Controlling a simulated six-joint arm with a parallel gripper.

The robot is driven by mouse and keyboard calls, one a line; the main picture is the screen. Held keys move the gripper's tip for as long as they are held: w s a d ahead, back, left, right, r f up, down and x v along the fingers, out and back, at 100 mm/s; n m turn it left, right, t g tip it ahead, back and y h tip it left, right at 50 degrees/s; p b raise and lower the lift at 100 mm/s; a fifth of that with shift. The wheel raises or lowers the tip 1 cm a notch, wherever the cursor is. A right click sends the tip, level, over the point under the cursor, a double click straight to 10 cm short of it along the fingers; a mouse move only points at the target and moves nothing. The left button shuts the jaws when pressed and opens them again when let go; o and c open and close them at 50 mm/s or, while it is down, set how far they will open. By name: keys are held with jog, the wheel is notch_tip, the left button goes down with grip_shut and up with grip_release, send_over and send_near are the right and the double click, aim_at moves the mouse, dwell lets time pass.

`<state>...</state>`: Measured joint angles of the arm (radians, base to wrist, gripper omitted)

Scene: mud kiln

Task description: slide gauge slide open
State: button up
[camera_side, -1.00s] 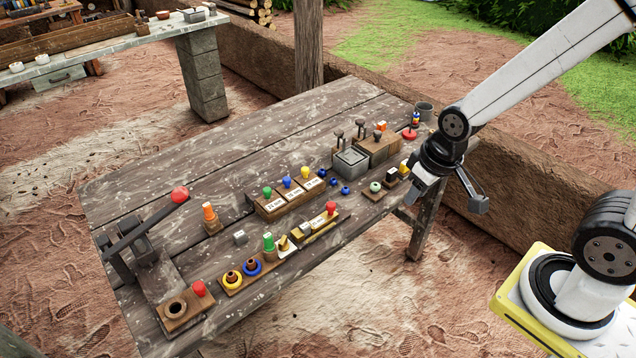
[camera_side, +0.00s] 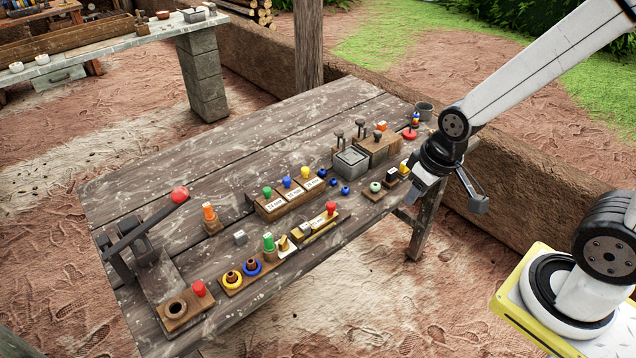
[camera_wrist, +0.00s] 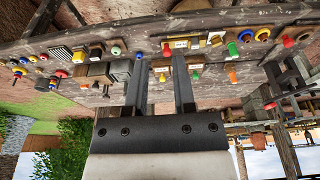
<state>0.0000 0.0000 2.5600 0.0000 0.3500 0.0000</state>
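The gauge slide (camera_side: 318,226) appears to be the low wooden piece with a brass-yellow strip, a small metal block and a red knob (camera_side: 331,207), near the table's front edge in the side view. The red knob also shows in the wrist view (camera_wrist: 167,49), beyond the fingers. I cannot tell how far the slide is drawn out. My gripper (camera_side: 447,196) hangs past the table's right front edge, to the right of the gauge slide and apart from it. Its two fingers are spread and empty; they also show apart in the wrist view (camera_wrist: 159,103).
A wooden block with green, blue and yellow knobs (camera_side: 290,197) stands behind the gauge slide. A green peg (camera_side: 268,242) and ringed pegs stand to its left. A lever with a red knob (camera_side: 180,195) stands far left.

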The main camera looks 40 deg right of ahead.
jog(key=o, duration=0.6)
jog(key=shift+c, duration=0.2)
jog(key=m+g, duration=0.2)
jog(key=g, duration=0.1)
send_over(331, 204)
jog(key=f, duration=1.2)
jog(key=shift+s, duration=0.2)
jog(key=shift+w+f+m, duration=0.3)
jog(key=shift+f, duration=0.05)
jog(key=shift+f, duration=3.9)
